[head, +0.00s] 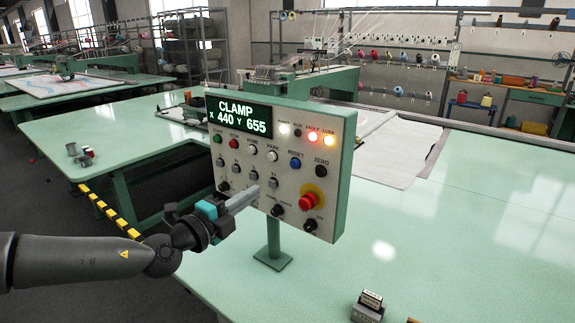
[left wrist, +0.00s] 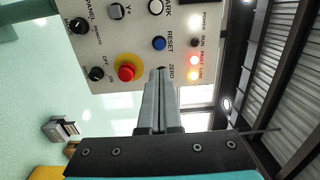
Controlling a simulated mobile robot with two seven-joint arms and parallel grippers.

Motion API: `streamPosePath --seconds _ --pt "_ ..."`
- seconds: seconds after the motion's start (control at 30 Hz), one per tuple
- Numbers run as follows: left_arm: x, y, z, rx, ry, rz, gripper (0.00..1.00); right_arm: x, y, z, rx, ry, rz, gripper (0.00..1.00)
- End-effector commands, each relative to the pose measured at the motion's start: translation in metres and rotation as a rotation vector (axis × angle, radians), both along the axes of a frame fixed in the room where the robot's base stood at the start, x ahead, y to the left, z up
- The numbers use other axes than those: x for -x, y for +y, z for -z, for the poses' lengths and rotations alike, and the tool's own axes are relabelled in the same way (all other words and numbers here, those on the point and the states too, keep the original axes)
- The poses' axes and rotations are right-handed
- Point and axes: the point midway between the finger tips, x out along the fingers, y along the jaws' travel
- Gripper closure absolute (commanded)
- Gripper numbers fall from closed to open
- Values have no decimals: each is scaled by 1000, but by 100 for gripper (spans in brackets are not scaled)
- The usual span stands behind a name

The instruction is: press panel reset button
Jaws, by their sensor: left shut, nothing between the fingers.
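The control panel (head: 334,200) stands on a green post, its screen (head: 240,118) reading CLAMP, X 440 Y 655. The blue RESET button (head: 295,163) is in the upper row, between the white PARK button (head: 271,156) and the black ZERO button (head: 321,171). In the left wrist view the blue button (left wrist: 158,43) shows just beyond the fingertips. My left gripper (head: 254,191) is shut and empty, in front of the panel. In the head view its tips appear below and left of the blue button. Contact with the panel cannot be told. My right gripper is out of view.
A red emergency knob (head: 309,201) on a yellow ring sits low on the panel. White, red and amber lamps (head: 313,136) are lit. A small metal block (head: 368,306) lies on the green table (head: 440,250). White cloth (head: 380,155) lies behind the panel.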

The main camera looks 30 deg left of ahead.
Motion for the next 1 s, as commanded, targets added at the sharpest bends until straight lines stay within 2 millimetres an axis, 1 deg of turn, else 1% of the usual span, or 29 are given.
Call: streamPosePath --seconds 0.13,0.33,0.77,1.0 --pt "0 1 1 0 1 -2 100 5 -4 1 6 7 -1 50" --pt "-3 1 1 1 -1 -3 100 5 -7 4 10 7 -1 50" --pt "-25 0 1 -1 -3 -4 100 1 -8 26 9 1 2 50" --pt "-35 3 0 1 -1 -14 100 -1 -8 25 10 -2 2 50"
